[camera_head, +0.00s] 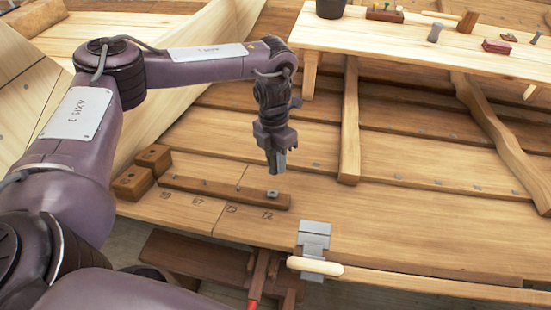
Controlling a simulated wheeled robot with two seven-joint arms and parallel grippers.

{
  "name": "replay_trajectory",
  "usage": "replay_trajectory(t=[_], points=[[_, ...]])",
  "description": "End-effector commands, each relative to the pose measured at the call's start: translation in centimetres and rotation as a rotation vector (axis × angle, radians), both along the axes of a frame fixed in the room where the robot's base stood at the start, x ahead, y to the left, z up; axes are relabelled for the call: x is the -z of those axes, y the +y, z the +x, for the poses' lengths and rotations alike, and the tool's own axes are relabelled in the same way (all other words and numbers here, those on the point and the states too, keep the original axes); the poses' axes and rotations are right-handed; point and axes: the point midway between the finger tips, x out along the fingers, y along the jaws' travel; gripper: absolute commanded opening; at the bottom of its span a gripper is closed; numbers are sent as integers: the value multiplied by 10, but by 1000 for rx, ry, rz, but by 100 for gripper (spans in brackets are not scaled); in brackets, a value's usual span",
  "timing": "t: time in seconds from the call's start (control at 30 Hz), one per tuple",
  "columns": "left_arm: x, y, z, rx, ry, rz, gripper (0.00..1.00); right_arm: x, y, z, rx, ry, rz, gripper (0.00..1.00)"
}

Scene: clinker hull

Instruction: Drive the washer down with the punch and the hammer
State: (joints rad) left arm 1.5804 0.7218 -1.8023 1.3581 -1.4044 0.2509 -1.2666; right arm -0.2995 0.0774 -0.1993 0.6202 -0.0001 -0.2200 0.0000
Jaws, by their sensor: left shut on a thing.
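My left gripper (275,161) points down above the right end of a dark wooden strip (222,191) on the planking. It is shut on a short grey metal piece, probably the punch (281,160), whose lower end appears just above the strip. A small grey square washer (272,193) sits on the strip near its right end, below the gripper. Whether the punch touches it I cannot tell. I cannot clearly identify the hammer. My right gripper is not in view.
Two wooden blocks (133,183) stand left of the strip. A raised bench (400,38) at the back holds a dark pot (330,8) and several small items. Curved ribs (505,140) cross the planking.

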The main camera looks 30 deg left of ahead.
Motion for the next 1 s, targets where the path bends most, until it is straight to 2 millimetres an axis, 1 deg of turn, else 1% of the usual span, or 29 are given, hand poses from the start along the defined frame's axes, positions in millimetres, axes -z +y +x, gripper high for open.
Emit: replay_trajectory(t=[0.1,0.27,0.57,0.7,0.8,1.0], points=[[2,0,0,40,4,-1,0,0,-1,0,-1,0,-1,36],[8,0,-2,48,4,-1,0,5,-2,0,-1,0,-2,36],[35,-2,-9,46,4,-2,0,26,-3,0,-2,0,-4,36],[49,-3,-13,46,4,-2,0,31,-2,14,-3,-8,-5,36],[55,-4,-15,45,4,-2,0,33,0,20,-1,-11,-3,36],[57,-4,-17,45,3,-2,0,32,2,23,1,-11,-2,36]])
